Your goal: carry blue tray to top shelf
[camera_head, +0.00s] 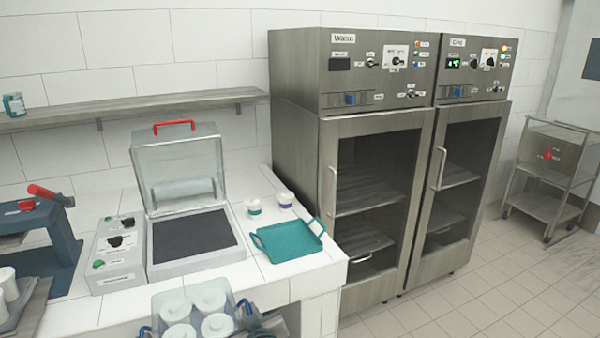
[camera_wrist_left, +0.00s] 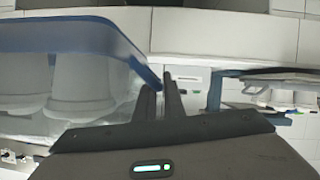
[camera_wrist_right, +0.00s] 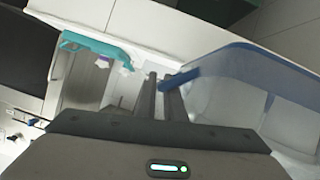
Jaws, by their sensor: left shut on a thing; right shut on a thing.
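The blue tray (camera_head: 205,292) is a clear bin with blue handles holding several white cups, at the bottom of the head view, in front of the counter. My right gripper (camera_head: 252,316) is shut at its right end; in the right wrist view the fingers (camera_wrist_right: 162,92) close on the blue handle (camera_wrist_right: 180,78). In the left wrist view, my left gripper (camera_wrist_left: 161,90) is shut on the handle at the tray's other end (camera_wrist_left: 125,45). The Warm cabinet has an upper shelf (camera_head: 365,193) and a lower one (camera_head: 362,243). A wall shelf (camera_head: 130,105) runs above the counter.
The counter (camera_head: 265,290) holds a teal tray (camera_head: 288,240), two small cups and a machine with a raised clear lid (camera_head: 180,172). The Warm cabinet door (camera_head: 372,210) and its neighbour's door (camera_head: 462,180) appear closed. Open floor (camera_head: 480,300) lies right; a metal cart (camera_head: 545,180) stands beyond.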

